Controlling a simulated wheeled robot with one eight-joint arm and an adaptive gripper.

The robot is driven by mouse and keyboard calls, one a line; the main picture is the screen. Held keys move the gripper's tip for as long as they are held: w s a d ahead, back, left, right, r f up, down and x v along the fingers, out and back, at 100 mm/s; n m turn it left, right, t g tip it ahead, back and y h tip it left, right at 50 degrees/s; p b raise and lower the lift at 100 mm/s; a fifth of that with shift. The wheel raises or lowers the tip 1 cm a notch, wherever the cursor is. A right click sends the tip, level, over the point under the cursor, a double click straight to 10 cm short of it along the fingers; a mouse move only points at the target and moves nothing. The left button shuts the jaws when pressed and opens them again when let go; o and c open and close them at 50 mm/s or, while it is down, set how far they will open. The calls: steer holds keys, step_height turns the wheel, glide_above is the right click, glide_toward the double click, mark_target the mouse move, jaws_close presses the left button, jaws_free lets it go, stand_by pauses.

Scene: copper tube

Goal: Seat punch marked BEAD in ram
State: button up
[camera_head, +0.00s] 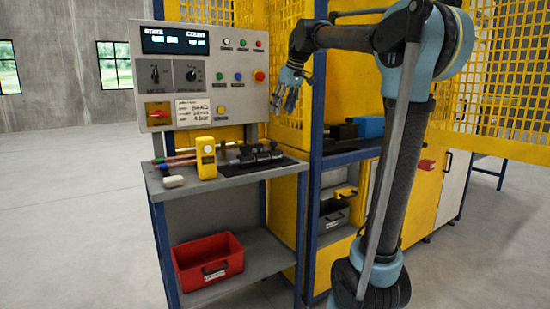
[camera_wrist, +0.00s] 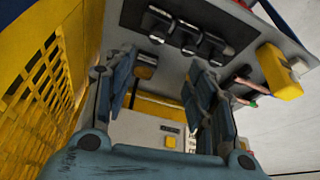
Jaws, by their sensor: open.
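Several dark cylindrical tools, perhaps the punches, lie in a row on a black mat (camera_head: 291,161) on the bench; the middle one (camera_head: 262,154) also shows at the top of the wrist view (camera_wrist: 188,42). My gripper (camera_head: 288,98) hangs in the air above the bench, in front of the yellow mesh and right of the control panel. In the wrist view its fingers (camera_wrist: 160,92) are spread apart with nothing between them. I cannot make out the ram for certain; dark machine parts (camera_head: 340,131) show inside the yellow machine.
A yellow handheld device (camera_head: 206,158) stands on the bench beside copper tubes (camera_head: 180,162) and a whitish block (camera_head: 173,181). The control panel (camera_head: 205,75) rises behind. A red bin (camera_head: 208,262) sits on the lower shelf. A blue post (camera_head: 313,170) and yellow mesh (camera_head: 290,18) border the machine opening.

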glide_toward(273, 142)
steer(key=x, duration=0.5)
steer(key=shift+w+a, duration=0.2)
steer(key=shift+w, duration=0.2)
steer(key=shift+w+d+x, duration=0.1)
steer(key=shift+x, duration=1.25)
steer(key=shift+w+d+x, duration=0.1)
steer(key=shift+d+x, duration=0.05)
steer(key=shift+x, duration=1.15)
jaws_close()
